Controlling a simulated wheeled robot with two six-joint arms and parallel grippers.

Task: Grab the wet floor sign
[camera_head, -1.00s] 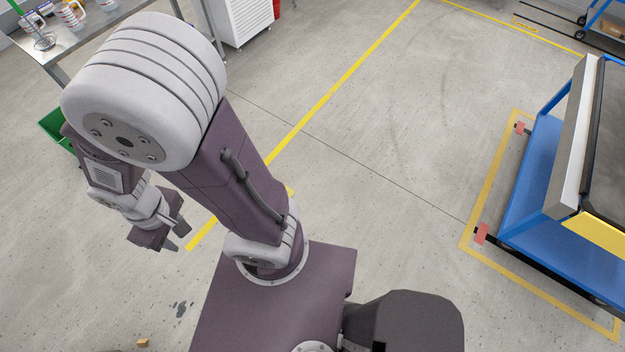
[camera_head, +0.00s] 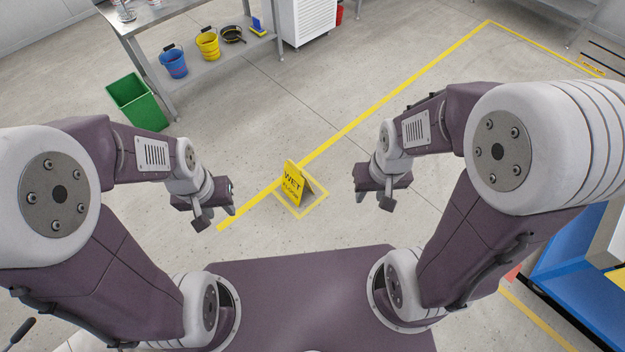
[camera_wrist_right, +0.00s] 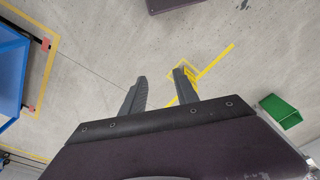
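The yellow wet floor sign (camera_head: 293,178) stands upright on the floor inside a small yellow-taped square, between my two grippers in the head view. My left gripper (camera_head: 215,213) is to the left of the sign, open and empty. My right gripper (camera_head: 374,201) is to the right of the sign, also open and empty. In the right wrist view the fingers of the right gripper (camera_wrist_right: 160,88) are spread apart with bare floor between them.
A green bin (camera_head: 138,102) stands at the left, beside a metal table (camera_head: 150,75) with buckets on its lower shelf. A white cabinet (camera_head: 303,22) is behind. A blue cart (camera_head: 570,250) is at the right. A yellow floor line (camera_head: 400,88) crosses otherwise clear floor.

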